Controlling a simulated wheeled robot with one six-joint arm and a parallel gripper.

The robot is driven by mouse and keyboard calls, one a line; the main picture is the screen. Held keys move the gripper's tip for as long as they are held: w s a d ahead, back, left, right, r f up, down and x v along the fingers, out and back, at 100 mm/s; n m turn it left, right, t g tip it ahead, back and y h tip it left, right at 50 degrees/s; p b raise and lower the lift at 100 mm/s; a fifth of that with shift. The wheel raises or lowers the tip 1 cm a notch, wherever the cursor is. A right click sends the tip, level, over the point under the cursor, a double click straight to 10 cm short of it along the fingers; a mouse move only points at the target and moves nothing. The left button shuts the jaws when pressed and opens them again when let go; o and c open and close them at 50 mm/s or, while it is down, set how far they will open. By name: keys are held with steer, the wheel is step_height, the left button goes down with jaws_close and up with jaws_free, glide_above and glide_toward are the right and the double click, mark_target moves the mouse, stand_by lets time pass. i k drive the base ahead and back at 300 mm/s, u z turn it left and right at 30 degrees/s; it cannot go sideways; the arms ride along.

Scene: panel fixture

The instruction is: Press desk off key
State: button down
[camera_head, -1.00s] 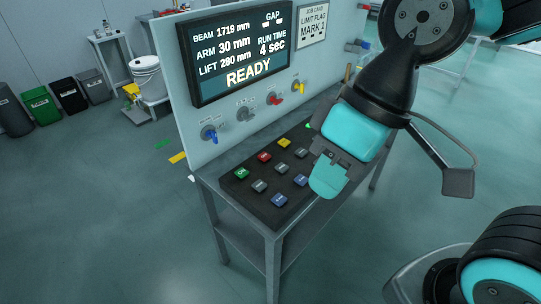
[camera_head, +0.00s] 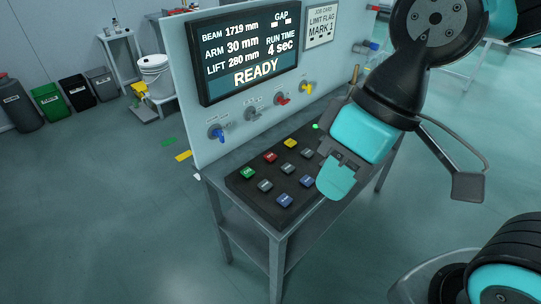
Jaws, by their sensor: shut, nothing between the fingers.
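The desk keypad (camera_head: 248,198) is a dark slab on the grey desk, below the panel. It bears a green key (camera_head: 247,172), a red key (camera_head: 270,157), a yellow key (camera_head: 290,143), grey keys (camera_head: 265,186) and blue keys (camera_head: 285,200). Their labels are too small to read, so I cannot tell which one is the off key. My gripper (camera_head: 335,180) is shut and empty. It appears over the right part of the keypad and hides some of it. I cannot tell its exact height above the keys.
The upright panel (camera_head: 190,90) behind the keypad carries a screen (camera_head: 247,58) reading READY and several coloured knobs, including a blue one (camera_head: 218,134). A job card (camera_head: 321,22) hangs at its right. Bins (camera_head: 47,103) and a white bucket (camera_head: 155,75) stand at the back left. The left floor is mostly clear.

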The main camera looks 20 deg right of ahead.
mark_target(269, 157)
steer(key=k, duration=0.65)
steer(key=u, duration=0.45)
steer(key=i, duration=1.15)
steer(key=z, duration=0.65)
